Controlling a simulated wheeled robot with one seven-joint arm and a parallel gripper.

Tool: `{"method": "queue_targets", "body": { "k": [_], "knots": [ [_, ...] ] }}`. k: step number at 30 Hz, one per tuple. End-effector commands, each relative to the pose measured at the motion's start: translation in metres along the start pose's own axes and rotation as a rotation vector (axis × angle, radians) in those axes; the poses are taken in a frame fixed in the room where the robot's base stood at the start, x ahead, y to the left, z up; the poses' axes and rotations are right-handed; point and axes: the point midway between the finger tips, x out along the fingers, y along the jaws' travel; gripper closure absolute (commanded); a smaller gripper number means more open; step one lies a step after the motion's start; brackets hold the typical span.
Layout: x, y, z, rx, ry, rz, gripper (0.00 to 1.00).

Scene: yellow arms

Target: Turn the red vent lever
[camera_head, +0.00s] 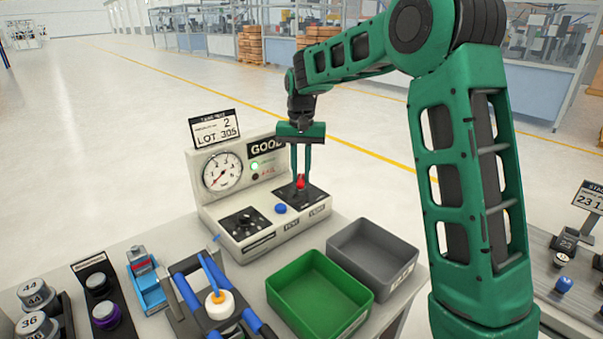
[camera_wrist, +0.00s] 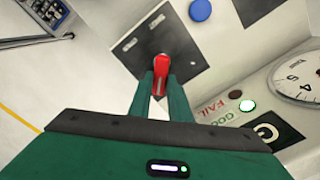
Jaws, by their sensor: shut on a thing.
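The red vent lever (camera_head: 300,181) stands on a dark plate (camera_head: 311,195) at the right of the white test unit (camera_head: 268,235). It also shows in the wrist view as a red handle (camera_wrist: 160,72) on the dark plate (camera_wrist: 140,48). My gripper (camera_head: 301,178) reaches down from above, its two green fingers on either side of the lever. In the wrist view my gripper (camera_wrist: 160,85) is shut on the lever. The lever's lower part is partly hidden between the fingers.
A blue button (camera_head: 281,209), a black knob (camera_head: 244,219) and a round gauge (camera_head: 222,171) are on the unit. A green light is lit beside GOOD. Green (camera_head: 293,322) and grey (camera_head: 392,281) bins stand in front. A blue fixture (camera_head: 182,278) is at the front left.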

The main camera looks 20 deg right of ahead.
Motion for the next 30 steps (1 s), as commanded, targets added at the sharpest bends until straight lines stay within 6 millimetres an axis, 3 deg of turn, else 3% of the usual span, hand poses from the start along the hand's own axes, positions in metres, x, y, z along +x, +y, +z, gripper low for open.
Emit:
{"method": "queue_targets", "body": {
  "k": [9,10,12,23,30],
  "knots": [
    [-0.002,-0.002,-0.001,-0.001,0.007,-0.005,1.0],
    [-0.002,-0.003,-0.001,-0.001,0.007,-0.005,0.78],
    [-0.002,-0.002,-0.001,-0.002,0.006,-0.004,0.64],
    [-0.004,-0.002,0.0,-0.002,0.002,-0.002,0.64],
    [-0.038,-0.003,-0.002,-0.003,0.004,-0.003,0.64]
  ]
}}
